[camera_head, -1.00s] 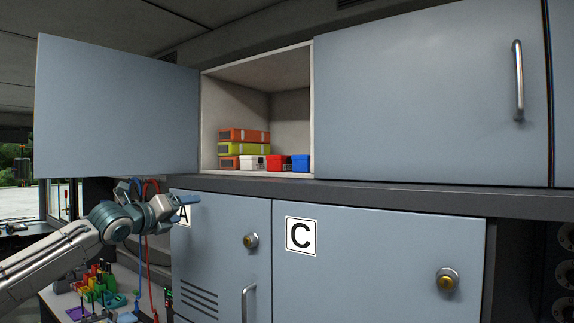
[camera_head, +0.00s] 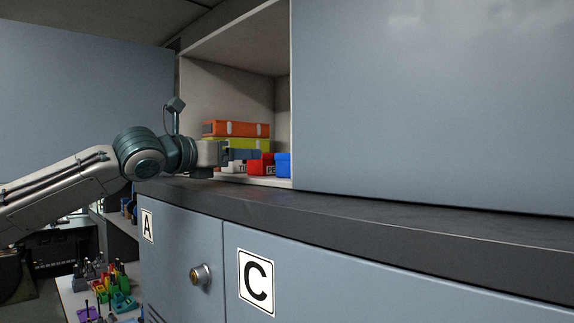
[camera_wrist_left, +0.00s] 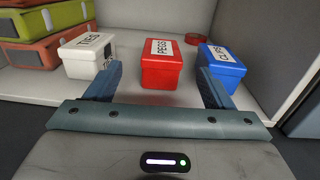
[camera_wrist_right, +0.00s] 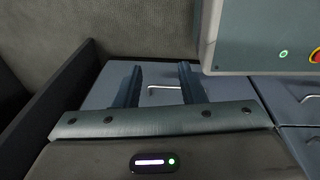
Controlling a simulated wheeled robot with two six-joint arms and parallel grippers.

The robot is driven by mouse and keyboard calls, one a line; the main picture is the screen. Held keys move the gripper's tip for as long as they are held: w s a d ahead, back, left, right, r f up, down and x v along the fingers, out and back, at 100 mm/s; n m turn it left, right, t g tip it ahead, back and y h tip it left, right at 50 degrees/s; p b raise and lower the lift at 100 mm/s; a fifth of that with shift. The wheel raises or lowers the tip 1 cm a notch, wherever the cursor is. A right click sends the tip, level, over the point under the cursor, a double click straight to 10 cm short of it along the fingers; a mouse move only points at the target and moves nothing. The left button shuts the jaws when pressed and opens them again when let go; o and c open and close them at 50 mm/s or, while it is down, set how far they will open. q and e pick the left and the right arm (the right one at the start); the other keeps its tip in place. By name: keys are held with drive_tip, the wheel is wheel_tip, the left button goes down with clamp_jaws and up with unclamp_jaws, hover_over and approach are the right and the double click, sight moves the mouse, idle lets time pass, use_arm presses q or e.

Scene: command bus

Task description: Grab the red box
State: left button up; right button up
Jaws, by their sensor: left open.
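The red box (camera_wrist_left: 162,66) stands upright on the cupboard shelf in the left wrist view, with a white label on its lid that reads like "PEGS". It also shows in the head view (camera_head: 262,164), partly hidden by my left gripper. My left gripper (camera_wrist_left: 158,82) is open and empty, just in front of the red box, with one finger to each side of the box's front and nothing between them. My left gripper also shows in the head view (camera_head: 222,153) at the cupboard opening. My right gripper (camera_wrist_right: 157,82) is open and empty in the right wrist view, away from the cupboard.
A white box (camera_wrist_left: 89,54) stands left of the red box and a blue box (camera_wrist_left: 221,66) stands right, both close to my left fingers. A red ring-like item (camera_wrist_left: 193,39) lies behind. Stacked cases (camera_wrist_left: 45,32) fill the left. The open door (camera_head: 80,110) hangs left.

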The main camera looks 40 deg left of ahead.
sight(253, 176)
use_arm(q)
drive_tip(key=shift+w+r, duration=0.1)
drive_tip(key=shift+r, duration=0.1)
drive_tip(key=shift+w+r+p, duration=0.2)
drive_tip(key=shift+w+p, duration=0.55)
drive_tip(key=shift+p, duration=0.45)
drive_tip(key=shift+w+d+f+p, duration=0.1)
drive_tip(key=shift+w+f+p, duration=0.1)
drive_tip(key=shift+w, duration=0.6)
drive_tip(key=shift+w+d+f+p, duration=0.1)
drive_tip(key=shift+w+p, duration=0.1)
drive_tip(key=shift+w, duration=0.65)
drive_tip(key=shift+r, duration=0.1)
drive_tip(key=shift+w+p, duration=0.55)
drive_tip(key=shift+p, duration=0.1)
drive_tip(key=shift+w, duration=0.55)
drive_tip(key=shift+w+d+p, duration=0.1)
drive_tip(key=shift+w+p, duration=0.55)
drive_tip(key=shift+w, duration=0.65)
use_arm(e)
drive_tip(key=s+r, duration=0.3)
drive_tip(key=r, duration=0.3)
